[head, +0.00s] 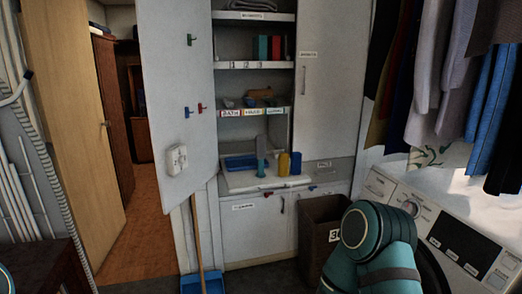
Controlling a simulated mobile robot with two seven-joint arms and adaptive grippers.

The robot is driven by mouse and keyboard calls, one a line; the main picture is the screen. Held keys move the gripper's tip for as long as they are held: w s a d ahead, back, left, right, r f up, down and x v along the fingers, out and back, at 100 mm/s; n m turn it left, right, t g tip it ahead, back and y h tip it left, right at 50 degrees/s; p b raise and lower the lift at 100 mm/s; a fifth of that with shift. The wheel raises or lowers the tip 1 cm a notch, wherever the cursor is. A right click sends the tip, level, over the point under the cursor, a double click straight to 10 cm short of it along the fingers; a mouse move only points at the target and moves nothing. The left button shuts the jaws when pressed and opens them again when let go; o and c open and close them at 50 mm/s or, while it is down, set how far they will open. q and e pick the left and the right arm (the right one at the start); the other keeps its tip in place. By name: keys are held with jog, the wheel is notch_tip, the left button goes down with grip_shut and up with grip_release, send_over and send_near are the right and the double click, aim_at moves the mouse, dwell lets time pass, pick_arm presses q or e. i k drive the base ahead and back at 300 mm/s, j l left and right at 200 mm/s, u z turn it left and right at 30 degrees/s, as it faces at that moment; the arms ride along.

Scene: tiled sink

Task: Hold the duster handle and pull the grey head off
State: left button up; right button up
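I cannot make out a duster with a grey head for certain. On the cabinet's counter (240,183) stands a tall blue-grey object (261,155), too small to identify. Small grey and brown items (262,94) lie on the labelled shelf above, their shapes unclear. Neither gripper is in view. A teal link of my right arm shows at the lower right, and a sliver of my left arm at the lower left edge.
A yellow bottle (283,164) and blue tray (239,162) are on the counter. A cabinet door (175,90) stands open at left. A wooden pole (197,235) rises by a blue dustpan (203,284). A brown bin (318,230) and washing machine (455,235) are right; clothes (440,70) hang above.

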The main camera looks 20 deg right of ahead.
aim_at(260, 141)
jog(key=i+l, duration=1.2)
